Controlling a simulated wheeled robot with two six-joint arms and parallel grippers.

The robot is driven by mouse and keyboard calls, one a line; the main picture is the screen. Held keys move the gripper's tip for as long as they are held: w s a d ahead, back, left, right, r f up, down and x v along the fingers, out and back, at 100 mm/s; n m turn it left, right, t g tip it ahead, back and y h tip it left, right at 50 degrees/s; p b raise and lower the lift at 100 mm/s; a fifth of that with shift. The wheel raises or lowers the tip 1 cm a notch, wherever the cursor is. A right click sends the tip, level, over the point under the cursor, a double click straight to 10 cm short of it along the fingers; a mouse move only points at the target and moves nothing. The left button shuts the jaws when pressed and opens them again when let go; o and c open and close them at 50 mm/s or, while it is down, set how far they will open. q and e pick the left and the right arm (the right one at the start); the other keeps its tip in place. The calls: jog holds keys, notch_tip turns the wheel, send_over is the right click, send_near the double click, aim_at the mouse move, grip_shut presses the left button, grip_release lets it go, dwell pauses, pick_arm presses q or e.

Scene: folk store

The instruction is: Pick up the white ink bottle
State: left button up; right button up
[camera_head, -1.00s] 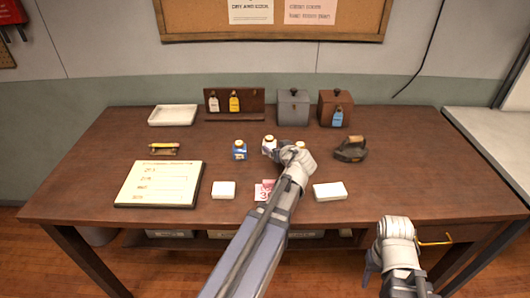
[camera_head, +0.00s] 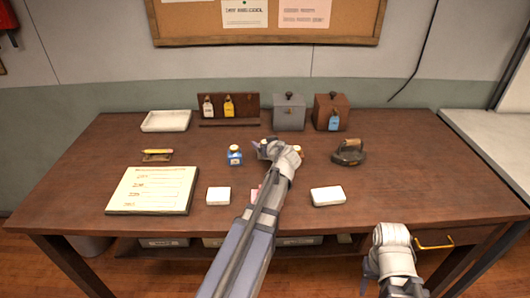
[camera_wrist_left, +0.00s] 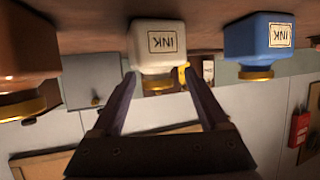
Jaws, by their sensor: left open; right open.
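The white ink bottle (camera_wrist_left: 158,42) shows upside down in the left wrist view, with an INK label and a gold cap. It stands on the table, mostly hidden behind my gripper in the head view. My left gripper (camera_head: 266,147) is open. In the left wrist view its fingers (camera_wrist_left: 160,78) point at the white bottle, one on each side of its cap; contact cannot be told. A blue ink bottle (camera_head: 235,155) stands to the left, also in the wrist view (camera_wrist_left: 262,40). A brown bottle (camera_wrist_left: 25,45) is on the other side. My right gripper (camera_head: 369,272) is open, low in front of the table.
A dark iron (camera_head: 348,153) stands right of the bottles. A grey box (camera_head: 289,112) and a brown box (camera_head: 325,108) are behind. White blocks (camera_head: 218,196) (camera_head: 328,196) and a notepad (camera_head: 152,190) lie in front. A white tray (camera_head: 166,121) is back left.

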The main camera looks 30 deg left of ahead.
aim_at(263, 141)
pick_arm(q)
jog(key=b+x, duration=0.1)
jog(key=x, duration=0.2)
jog(key=shift+w, duration=0.2)
jog(key=shift+c, duration=0.6)
grip_shut()
